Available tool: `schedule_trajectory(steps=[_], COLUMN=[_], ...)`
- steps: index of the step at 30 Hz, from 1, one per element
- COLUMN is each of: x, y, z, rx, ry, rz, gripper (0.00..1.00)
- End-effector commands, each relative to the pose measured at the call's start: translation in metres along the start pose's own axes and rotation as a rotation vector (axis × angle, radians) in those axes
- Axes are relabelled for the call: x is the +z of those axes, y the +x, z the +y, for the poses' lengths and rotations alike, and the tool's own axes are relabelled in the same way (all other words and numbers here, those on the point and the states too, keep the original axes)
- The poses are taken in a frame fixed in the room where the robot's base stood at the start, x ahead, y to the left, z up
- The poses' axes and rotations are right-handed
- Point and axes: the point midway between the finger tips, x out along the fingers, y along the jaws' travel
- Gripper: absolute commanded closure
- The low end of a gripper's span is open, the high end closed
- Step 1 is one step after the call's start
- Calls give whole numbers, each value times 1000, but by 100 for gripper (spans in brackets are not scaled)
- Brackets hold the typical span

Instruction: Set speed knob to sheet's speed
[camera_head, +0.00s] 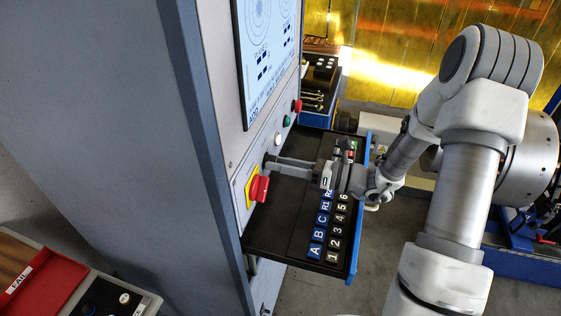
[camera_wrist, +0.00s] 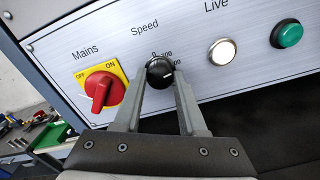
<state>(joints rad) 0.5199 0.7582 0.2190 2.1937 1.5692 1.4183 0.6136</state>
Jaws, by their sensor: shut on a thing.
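The black speed knob (camera_wrist: 160,73) sits on the light panel under the word "Speed" in the wrist view. It has a white pointer mark, and small numbers around it are partly hidden; I can read a 0 at the top, but the others are too small to be sure of. My gripper (camera_wrist: 160,82) has one finger on each side of the knob and is shut on it. In the head view my gripper (camera_head: 276,161) reaches left to the panel, where the fingers mostly hide the knob. I cannot make out a speed value on any sheet.
The red Mains switch (camera_wrist: 101,90) on its yellow plate is left of the knob. A white Live light (camera_wrist: 222,52) and a green button (camera_wrist: 287,34) are to its right. A black shelf (camera_head: 270,222) with lettered and numbered tiles juts out below my gripper. A screen (camera_head: 268,45) is above.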

Motion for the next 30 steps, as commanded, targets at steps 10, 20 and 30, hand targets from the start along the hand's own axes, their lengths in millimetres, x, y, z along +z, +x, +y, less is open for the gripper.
schedule_trajectory(steps=[10,20,30], x=[0,0,-1], y=[0,0,-16], z=[0,0,-2], rx=[-1,0,-5], ry=[0,-1,-2], rz=[1,0,-1], gripper=[43,30,30])
